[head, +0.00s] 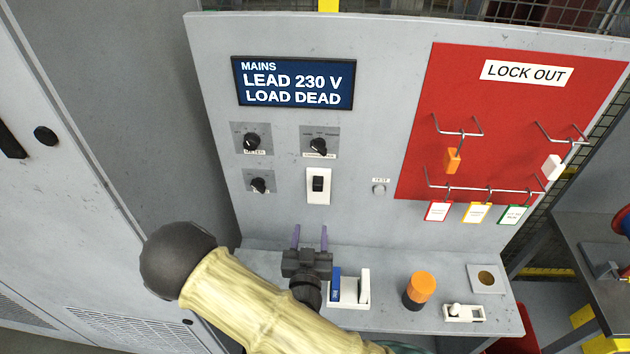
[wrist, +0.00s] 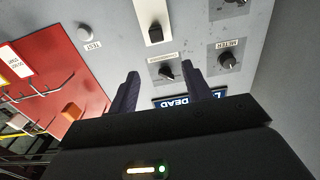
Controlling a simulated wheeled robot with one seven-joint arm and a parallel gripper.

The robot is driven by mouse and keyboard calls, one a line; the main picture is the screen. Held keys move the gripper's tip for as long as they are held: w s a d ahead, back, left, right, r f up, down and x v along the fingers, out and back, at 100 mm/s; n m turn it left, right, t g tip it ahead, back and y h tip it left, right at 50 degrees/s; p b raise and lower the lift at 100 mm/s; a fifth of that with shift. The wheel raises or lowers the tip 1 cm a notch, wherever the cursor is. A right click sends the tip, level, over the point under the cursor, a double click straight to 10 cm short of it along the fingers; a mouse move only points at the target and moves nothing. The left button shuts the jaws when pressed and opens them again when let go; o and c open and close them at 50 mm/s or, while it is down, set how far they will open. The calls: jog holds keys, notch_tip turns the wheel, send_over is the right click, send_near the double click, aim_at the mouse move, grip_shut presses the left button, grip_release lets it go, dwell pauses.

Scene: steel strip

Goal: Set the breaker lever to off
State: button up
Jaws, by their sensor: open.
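The breaker lever (head: 318,184) is a black toggle on a white upright plate (head: 318,200) in the middle of the grey panel. The wrist view, turned upside down, shows the lever (wrist: 154,33) at the top centre. No on or off marking is readable on its plate. My gripper (head: 310,238) is below the plate in the head view, fingers pointing at the panel. Its two purple-grey fingers are apart and empty, also in the wrist view (wrist: 160,72). It appears clear of the lever. A blue display (head: 294,83) reads MAINS, LEAD 230 V, LOAD DEAD.
A red lock-out board (head: 520,120) holds hooks, tags and padlocks. The shelf (head: 390,318) carries an orange-topped cylinder (head: 421,288) and a blue-and-white item (head: 350,290) near my gripper.

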aim_at(318, 187)
jog(key=shift+w+d+f, duration=0.1)
jog(key=shift+w+d, duration=0.15)
jog(key=shift+f+b, duration=0.1)
jog(key=shift+b, duration=0.35)
jog(key=w+b, duration=0.1)
jog(key=b, duration=0.2)
jog(key=w+b, duration=0.1)
jog(key=b, duration=0.3)
jog(key=shift+a, duration=0.35)
jog(key=b, duration=0.3)
jog(key=shift+w+d, duration=0.1)
jog(key=shift+w, duration=0.1)
jog(key=b, duration=0.3)
jog(key=shift+w+d+f, duration=0.15)
jog(key=shift+w+d, duration=0.05)
jog(key=shift+d, duration=0.1)
jog(key=w, duration=0.5)
jog(key=w+p, duration=0.1)
jog(key=w, duration=0.3)
jog(key=w+p, duration=0.1)
jog(key=w, duration=0.4)
jog(key=shift+w+d+r, duration=0.25)
jog(key=shift+w+d, duration=0.05)
